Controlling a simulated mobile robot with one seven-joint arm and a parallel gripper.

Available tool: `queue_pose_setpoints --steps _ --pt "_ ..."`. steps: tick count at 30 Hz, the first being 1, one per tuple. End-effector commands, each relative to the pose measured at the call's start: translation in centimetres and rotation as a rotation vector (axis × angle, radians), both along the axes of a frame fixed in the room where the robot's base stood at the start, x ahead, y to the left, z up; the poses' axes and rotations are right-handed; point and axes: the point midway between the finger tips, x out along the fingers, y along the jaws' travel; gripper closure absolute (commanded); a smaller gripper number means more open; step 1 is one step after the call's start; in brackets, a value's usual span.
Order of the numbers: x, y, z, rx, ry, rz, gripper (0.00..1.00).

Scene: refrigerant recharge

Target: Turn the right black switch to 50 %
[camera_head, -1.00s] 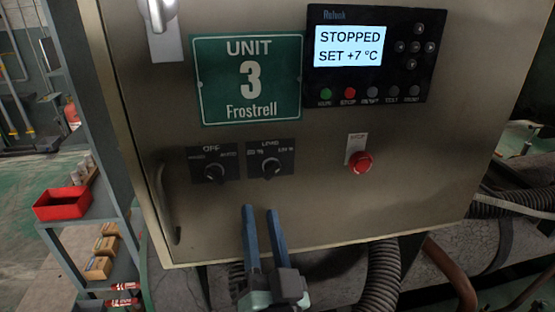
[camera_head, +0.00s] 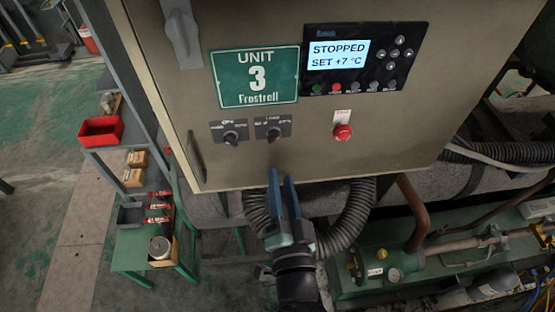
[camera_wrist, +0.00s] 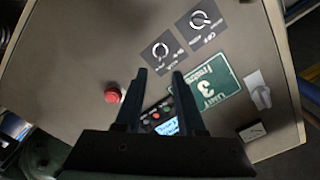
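The right black switch (camera_head: 273,133), under a "LOAD" label, is a round knob on a dark plate on the beige cabinet front. The left black switch (camera_head: 230,138), labelled "OFF", sits just left of it. The right switch's exact pointer angle is too small to read. My gripper (camera_head: 281,176) is below the right switch, in front of the cabinet's lower edge, with its blue fingers apart and nothing between them. In the wrist view the right switch (camera_wrist: 162,50) lies beyond and between the open fingertips (camera_wrist: 159,72); the left switch (camera_wrist: 200,19) is farther up and right.
A red stop button (camera_head: 342,132) sticks out right of the switches. Above are the green "UNIT 3" sign (camera_head: 257,77) and a display (camera_head: 339,54) reading "STOPPED, SET +7 °C". A cabinet handle (camera_head: 195,155) is at left. Corrugated hoses (camera_head: 352,215) run below the cabinet.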

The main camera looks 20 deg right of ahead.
Motion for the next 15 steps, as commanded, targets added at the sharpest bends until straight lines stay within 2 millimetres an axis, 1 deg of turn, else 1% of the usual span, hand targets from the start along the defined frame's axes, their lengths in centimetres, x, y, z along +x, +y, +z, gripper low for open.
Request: queue_pose_setpoints --steps 5,15 --pt "1.5 -0.4 0.2 0.000 -0.004 0.000 0.61" --pt "5.4 -1.6 0.2 -0.001 -0.004 0.000 0.61"
